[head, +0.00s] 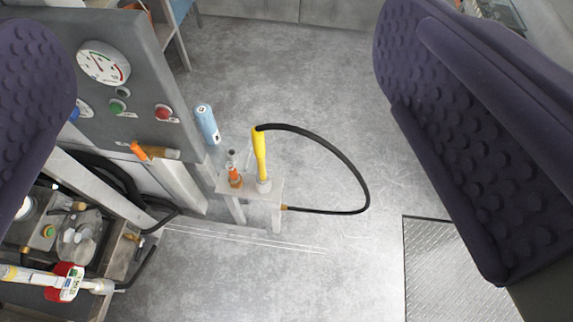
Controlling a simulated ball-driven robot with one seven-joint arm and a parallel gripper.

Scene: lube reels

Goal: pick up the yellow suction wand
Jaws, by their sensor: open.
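The yellow suction wand (259,155) stands nearly upright in a holder on a small grey stand (248,185), near the middle of the head view. A black hose (350,168) leaves its top, loops to the right and comes back to a brass fitting at the stand's right side. My gripper (235,140) is open; its two dark, studded fingers show large at the left and right edges. The wand lies between them in the picture, and neither finger appears to touch it.
A light blue cylinder (207,124) and an orange-based fitting (234,177) stand left of the wand. A grey panel (100,100) with a gauge and buttons is at left. Cluttered equipment fills the lower left. Bare floor (300,90) lies behind; a metal plate (450,270) is at lower right.

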